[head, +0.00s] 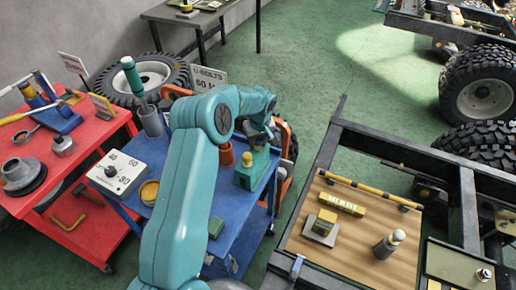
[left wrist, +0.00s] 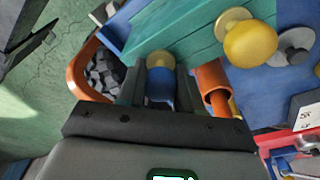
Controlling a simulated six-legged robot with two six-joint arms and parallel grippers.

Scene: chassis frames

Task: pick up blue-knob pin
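My left gripper (head: 262,138) is over the teal block (head: 252,170) on the blue cart in the head view. In the left wrist view, its dark fingers (left wrist: 160,88) stand on either side of a blue knob (left wrist: 160,92), with a tan disc beyond it. The knob fills most of the gap, but whether the fingers press on it is unclear. The teal block (left wrist: 190,38) lies just beyond. A yellow knob (left wrist: 250,42) stands on the block to the right; it also shows in the head view (head: 247,159). My arm hides the blue knob in the head view. My right gripper is out of view.
An orange cup (head: 226,155) stands close beside the block. A white box (head: 118,173) is on the blue cart (head: 237,225). A chassis frame (head: 325,150) stands right.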

